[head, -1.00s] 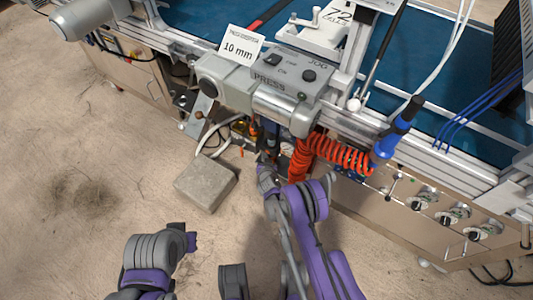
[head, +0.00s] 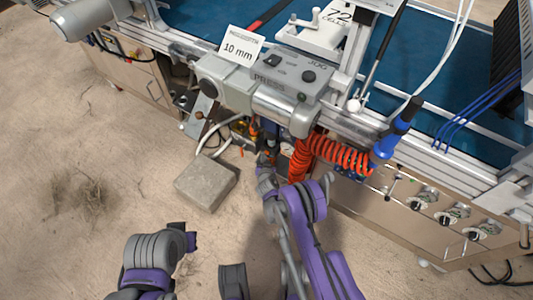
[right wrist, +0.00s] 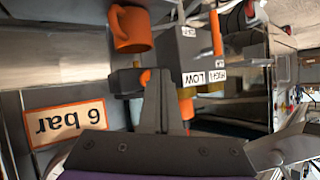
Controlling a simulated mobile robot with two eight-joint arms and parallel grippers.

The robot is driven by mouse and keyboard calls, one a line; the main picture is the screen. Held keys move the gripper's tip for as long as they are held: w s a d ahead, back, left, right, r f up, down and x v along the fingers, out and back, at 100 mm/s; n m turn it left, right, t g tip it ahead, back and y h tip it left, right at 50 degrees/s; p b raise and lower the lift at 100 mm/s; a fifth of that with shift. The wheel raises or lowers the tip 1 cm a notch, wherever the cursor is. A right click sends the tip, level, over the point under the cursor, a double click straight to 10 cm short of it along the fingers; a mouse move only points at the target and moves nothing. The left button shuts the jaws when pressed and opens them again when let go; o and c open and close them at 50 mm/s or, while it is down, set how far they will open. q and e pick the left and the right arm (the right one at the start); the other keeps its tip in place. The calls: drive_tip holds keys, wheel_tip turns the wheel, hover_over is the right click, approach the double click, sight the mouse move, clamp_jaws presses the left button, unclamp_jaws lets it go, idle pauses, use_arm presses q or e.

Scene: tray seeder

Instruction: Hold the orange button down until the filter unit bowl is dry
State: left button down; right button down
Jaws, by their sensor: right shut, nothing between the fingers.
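In the right wrist view, which is upside down, a small orange button (right wrist: 145,77) shows on a dark block (right wrist: 124,82). My shut, empty right gripper (right wrist: 160,73) has its tips right beside the button and partly over it in the picture; I cannot tell whether they press it. In the head view my right gripper (head: 266,163) reaches in under the machine's edge, left of the orange coiled hose. The filter unit bowl cannot be made out for certain, nor any water in it.
An orange mug-like part (right wrist: 130,28) and a grey box (right wrist: 188,48) near LOW and HIGH labels lie close to the fingers. A "6 bar" sign (right wrist: 66,122) is at the left. The coiled hose (head: 340,152) hangs right of my gripper. A grey block (head: 205,183) lies on the floor.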

drive_tip(key=shift+s+a, duration=0.25)
drive_tip(key=shift+s, duration=0.05)
drive_tip(key=s+a, duration=0.1)
drive_tip(key=s, duration=0.1)
drive_tip(key=s+a+p, duration=0.1)
drive_tip(key=s+a, duration=0.1)
drive_tip(key=shift+p, duration=0.3)
idle(0.7)
